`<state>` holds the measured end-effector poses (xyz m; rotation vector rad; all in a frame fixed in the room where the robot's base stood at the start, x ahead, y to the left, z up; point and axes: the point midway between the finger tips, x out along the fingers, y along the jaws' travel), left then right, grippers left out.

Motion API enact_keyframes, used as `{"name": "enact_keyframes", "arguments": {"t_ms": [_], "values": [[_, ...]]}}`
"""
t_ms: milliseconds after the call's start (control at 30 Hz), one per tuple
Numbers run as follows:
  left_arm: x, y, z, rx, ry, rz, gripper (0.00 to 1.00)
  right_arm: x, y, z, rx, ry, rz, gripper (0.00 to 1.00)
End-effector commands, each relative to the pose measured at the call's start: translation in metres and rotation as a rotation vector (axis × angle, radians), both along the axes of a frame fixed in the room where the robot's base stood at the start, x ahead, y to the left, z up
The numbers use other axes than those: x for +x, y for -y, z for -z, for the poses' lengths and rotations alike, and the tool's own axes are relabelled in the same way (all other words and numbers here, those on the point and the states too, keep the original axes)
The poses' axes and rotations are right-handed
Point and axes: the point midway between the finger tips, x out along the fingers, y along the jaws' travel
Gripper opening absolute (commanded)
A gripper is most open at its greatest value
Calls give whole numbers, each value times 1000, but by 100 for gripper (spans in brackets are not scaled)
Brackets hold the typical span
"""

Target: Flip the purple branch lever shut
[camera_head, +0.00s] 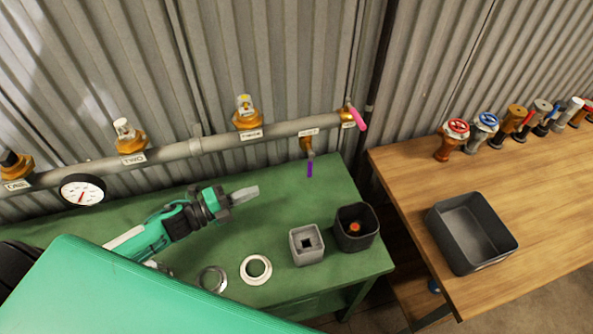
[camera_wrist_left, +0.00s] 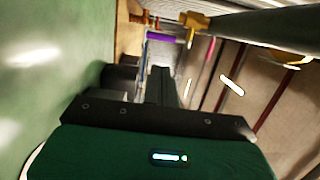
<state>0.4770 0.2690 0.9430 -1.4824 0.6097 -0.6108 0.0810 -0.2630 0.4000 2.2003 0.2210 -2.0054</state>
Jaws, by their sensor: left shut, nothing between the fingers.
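The purple branch lever (camera_head: 310,169) hangs down below a small brass valve (camera_head: 306,145) near the right end of the grey pipe. In the left wrist view the purple lever (camera_wrist_left: 160,37) lies beyond the fingertips, beside the brass valve (camera_wrist_left: 194,27). My left gripper (camera_head: 257,190) is shut and empty over the green bench, to the left of the lever and a little lower in the picture, apart from it. Its dark closed fingers (camera_wrist_left: 162,72) point toward the lever in the left wrist view. My right gripper is not in view.
A pink lever (camera_head: 359,120) sits at the pipe's end. The pipe (camera_head: 180,150) carries other valves and a gauge (camera_head: 82,190). A wooden table (camera_head: 410,170) is at right.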

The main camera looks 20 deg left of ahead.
Motion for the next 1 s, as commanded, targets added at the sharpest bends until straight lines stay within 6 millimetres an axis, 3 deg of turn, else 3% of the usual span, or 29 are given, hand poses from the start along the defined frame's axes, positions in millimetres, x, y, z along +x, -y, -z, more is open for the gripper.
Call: {"name": "enact_keyframes", "arguments": {"t_ms": [267,1000], "values": [[13,12,-3,-1,2,0,0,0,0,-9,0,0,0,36],[94,93,-3,-1,-1,-1,0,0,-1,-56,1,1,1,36]]}}
